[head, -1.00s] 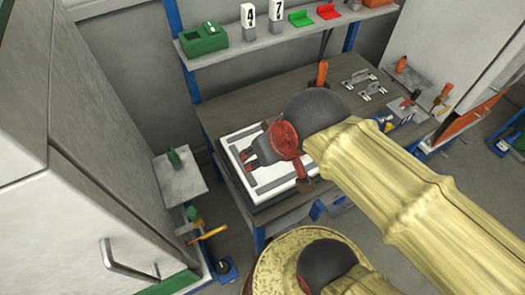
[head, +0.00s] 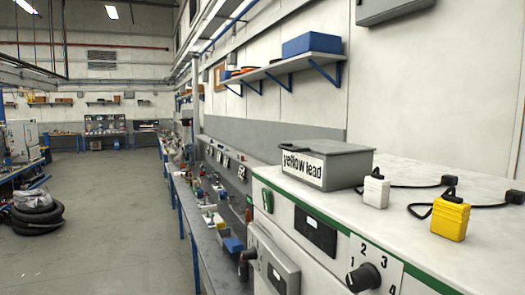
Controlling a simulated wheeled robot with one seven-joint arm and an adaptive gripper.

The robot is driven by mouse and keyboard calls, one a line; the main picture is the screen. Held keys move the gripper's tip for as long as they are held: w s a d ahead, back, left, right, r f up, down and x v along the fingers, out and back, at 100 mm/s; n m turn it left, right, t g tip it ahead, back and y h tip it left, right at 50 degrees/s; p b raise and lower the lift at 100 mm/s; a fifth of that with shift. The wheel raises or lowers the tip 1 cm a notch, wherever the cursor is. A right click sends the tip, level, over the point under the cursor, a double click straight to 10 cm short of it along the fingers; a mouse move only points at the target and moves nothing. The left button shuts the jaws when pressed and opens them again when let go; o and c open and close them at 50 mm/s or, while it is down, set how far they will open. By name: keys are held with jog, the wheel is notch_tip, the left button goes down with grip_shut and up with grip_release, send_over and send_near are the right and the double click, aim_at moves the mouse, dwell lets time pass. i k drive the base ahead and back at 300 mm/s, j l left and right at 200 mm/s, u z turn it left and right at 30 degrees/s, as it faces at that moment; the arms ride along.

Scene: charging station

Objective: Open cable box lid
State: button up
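A grey cable box (head: 345,165) with a white label reading "yellow lead" stands on the white cabinet top at the right of the head view. Its lid (head: 326,147) appears shut, lying flat over the box. My gripper and arm are not in view, so whether the gripper is open or shut is hidden.
A white plug block (head: 376,190) and a yellow plug block (head: 450,218), with black cables, stand right of the box. The cabinet front carries a rotary knob (head: 364,278). A long cluttered bench runs into the distance. The floor (head: 115,215) at left is largely clear.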

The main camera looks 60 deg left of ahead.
aim_at(324, 147)
jog(key=u, duration=1.75)
jog(key=j+u, duration=0.1)
jog(key=u, duration=0.15)
jog(key=i+j+u, duration=0.5)
jog(key=j, duration=0.25)
jog(key=i, duration=0.1)
